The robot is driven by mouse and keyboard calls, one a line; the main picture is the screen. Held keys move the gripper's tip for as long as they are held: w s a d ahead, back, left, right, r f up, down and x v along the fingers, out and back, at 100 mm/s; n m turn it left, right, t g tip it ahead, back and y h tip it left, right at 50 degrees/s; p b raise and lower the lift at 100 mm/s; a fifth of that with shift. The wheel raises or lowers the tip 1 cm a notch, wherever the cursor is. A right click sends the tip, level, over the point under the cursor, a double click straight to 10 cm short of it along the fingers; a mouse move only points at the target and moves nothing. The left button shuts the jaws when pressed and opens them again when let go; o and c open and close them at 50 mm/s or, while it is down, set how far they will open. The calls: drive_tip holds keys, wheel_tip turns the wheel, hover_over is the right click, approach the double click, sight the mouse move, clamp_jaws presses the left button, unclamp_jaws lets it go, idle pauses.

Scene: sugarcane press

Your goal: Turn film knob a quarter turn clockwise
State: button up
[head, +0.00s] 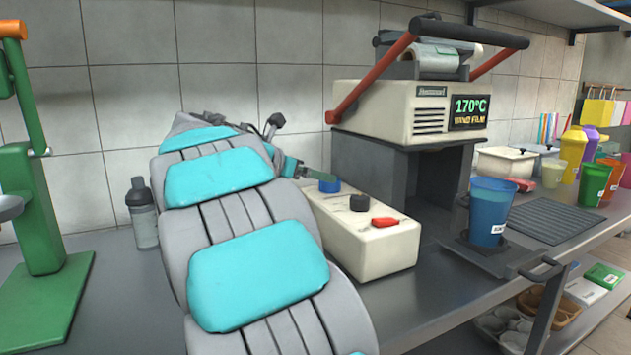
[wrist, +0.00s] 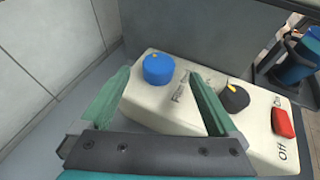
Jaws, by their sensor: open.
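The control box (head: 375,248) is cream and carries a blue knob (head: 329,184), a black knob (head: 359,202) and a red switch (head: 385,221) in a row. In the wrist view, the blue knob (wrist: 158,70) has a small yellow mark at its top, and a label that seems to begin with "Film" is printed beside it. My gripper (wrist: 158,77) is open and empty. Its green fingers point at the blue knob, which shows between their tips. I cannot tell whether they touch it. In the head view my arm hides most of the gripper (head: 303,170).
The sealing machine (head: 410,110) with a 170°C display stands behind the box. A blue cup (head: 488,212) sits in a holder at the right. A grey bottle (head: 143,213) and a green press (head: 40,210) stand left. A tiled wall is close behind.

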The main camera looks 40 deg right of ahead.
sight(330, 184)
drive_tip(key=shift+f, duration=0.25)
drive_tip(key=shift+d+f, duration=0.15)
drive_tip(key=shift+d, duration=0.1)
drive_tip(key=x, duration=0.7)
drive_tip(key=shift+w, duration=0.1)
drive_tip(key=shift+a, duration=0.1)
drive_tip(key=c, duration=1.4)
drive_tip(key=shift+f, duration=0.1)
drive_tip(key=shift+m+g, duration=2.1)
drive_tip(key=shift+g, duration=0.2)
